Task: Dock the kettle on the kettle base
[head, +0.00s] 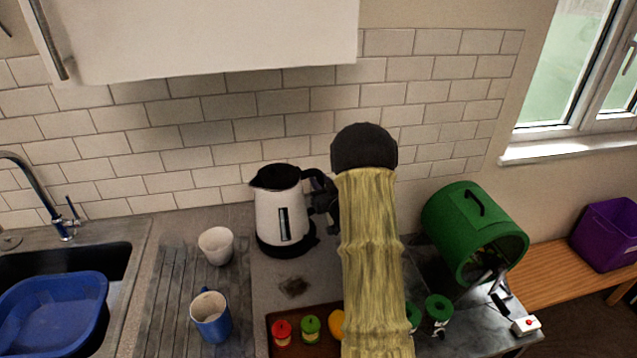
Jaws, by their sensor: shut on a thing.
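The kettle (279,214) is white with a black lid and spout and a dark window strip on its side. It is upright near the tiled wall, spout to the left. My gripper (324,197) is shut on the kettle's black handle, on its right side; my arm hides part of that area. The black kettle base (306,240) shows under the kettle and a little to its right. The kettle is at or just above the base; I cannot tell whether it is fully seated.
A white cup (216,246) and a blue mug (211,318) stand on the draining board at left. A brown tray (262,340) with small coloured-lid jars lies in front. A dark patch (293,286) marks the counter before the kettle.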

